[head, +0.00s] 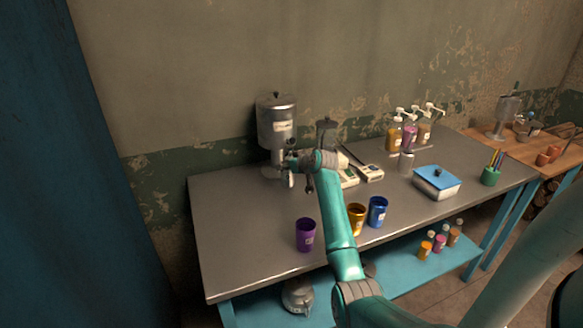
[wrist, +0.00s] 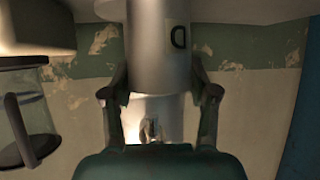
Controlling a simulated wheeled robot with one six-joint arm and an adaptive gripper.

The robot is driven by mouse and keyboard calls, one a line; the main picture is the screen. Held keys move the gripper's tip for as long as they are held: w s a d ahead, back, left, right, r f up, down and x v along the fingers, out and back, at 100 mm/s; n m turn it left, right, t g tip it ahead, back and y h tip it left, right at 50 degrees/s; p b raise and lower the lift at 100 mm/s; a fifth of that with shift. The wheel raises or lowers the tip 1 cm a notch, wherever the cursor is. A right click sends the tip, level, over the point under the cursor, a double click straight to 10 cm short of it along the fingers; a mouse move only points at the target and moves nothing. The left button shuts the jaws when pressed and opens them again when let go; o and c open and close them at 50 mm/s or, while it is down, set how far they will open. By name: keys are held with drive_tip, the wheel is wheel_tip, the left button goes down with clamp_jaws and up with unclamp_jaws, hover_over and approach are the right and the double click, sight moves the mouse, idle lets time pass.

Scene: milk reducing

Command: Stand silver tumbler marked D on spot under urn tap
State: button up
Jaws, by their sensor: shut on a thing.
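The silver tumbler (wrist: 160,50) with a D label fills the middle of the wrist view, which appears upside down. My gripper (wrist: 160,88) is shut on its sides, with one finger on each side. In the head view my gripper (head: 291,166) is in front of the lower part of the silver urn (head: 277,126), near its tap. A bright metal part (wrist: 158,108) shows beyond the tumbler in the wrist view, probably of the urn. The spot under the tap is hidden by my arm and gripper. I cannot tell whether the tumbler touches anything below.
A purple cup (head: 305,235), yellow cup (head: 356,219) and blue cup (head: 377,211) stand near the table's (head: 235,250) front edge. Scales (head: 370,173), pump bottles (head: 410,134) and a blue-lidded box (head: 437,183) are to the right. The table's left front is clear.

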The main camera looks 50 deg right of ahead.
drive_tip(key=shift+s+d+f, duration=0.35)
drive_tip(key=shift+d+f, duration=0.1)
drive_tip(key=shift+d, duration=0.05)
drive_tip(key=shift+w+a+f, duration=0.15)
drive_tip(key=shift+f, duration=0.15)
drive_tip(key=shift+f, duration=0.15)
drive_tip(key=o, duration=1.3)
drive_tip(key=v, duration=1.2)
